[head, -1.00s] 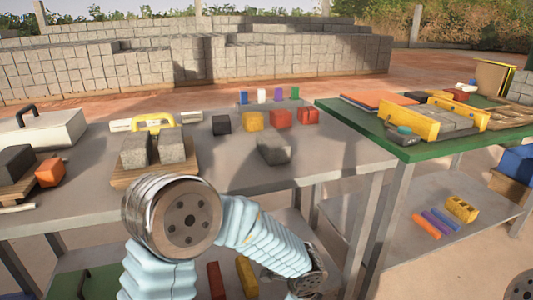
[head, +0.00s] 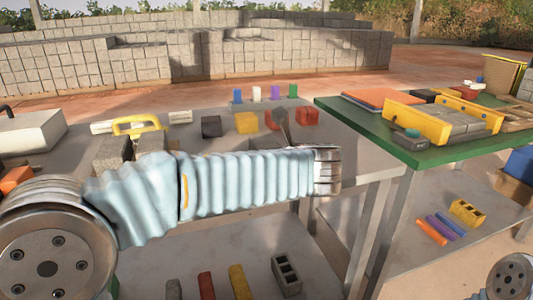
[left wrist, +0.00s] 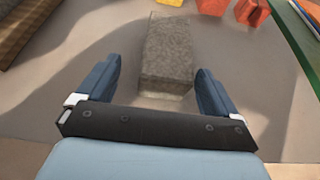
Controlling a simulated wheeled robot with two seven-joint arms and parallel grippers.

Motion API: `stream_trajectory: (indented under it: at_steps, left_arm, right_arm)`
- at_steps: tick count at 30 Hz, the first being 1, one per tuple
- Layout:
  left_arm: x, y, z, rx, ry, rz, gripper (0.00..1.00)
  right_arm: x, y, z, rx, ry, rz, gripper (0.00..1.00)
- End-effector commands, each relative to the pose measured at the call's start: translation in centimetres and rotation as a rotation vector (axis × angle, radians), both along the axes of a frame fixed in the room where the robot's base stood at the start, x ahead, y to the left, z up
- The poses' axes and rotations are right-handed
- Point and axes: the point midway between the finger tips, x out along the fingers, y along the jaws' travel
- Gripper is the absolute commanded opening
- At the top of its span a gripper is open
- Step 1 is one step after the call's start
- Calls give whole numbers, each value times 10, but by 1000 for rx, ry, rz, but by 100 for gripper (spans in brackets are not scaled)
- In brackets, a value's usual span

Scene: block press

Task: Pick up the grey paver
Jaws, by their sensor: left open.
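The grey paver (left wrist: 167,45) lies on the grey table, seen lengthwise in the left wrist view. My open left gripper (left wrist: 159,68) reaches toward it, with one blue finger on each side of its near end. Gaps show between the fingers and the paver's sides. In the head view the paver (head: 266,142) is mostly hidden behind my left arm, and only a piece of its top shows. My right gripper is not in view.
Two more grey blocks (head: 112,152) sit at the left by a yellow handle (head: 140,124). A green table (head: 432,155) stands at the right.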

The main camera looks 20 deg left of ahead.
Motion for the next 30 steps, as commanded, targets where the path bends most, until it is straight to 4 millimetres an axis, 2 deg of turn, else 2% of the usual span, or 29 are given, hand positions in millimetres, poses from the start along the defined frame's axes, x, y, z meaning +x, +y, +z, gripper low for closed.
stream_trajectory:
  at_steps: [12, 20, 23, 30]
  left_arm:
    - [44, 21, -21, 0, 1, 2, 94]
    - [47, 23, -22, -1, 1, -1, 94]
    - [47, 23, -22, -1, 1, -1, 81]
    - [47, 23, -22, -1, 1, -1, 45]
  right_arm:
    - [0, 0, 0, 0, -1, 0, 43]
    - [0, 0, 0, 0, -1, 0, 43]
    - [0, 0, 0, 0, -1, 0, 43]
    - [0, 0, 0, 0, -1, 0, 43]
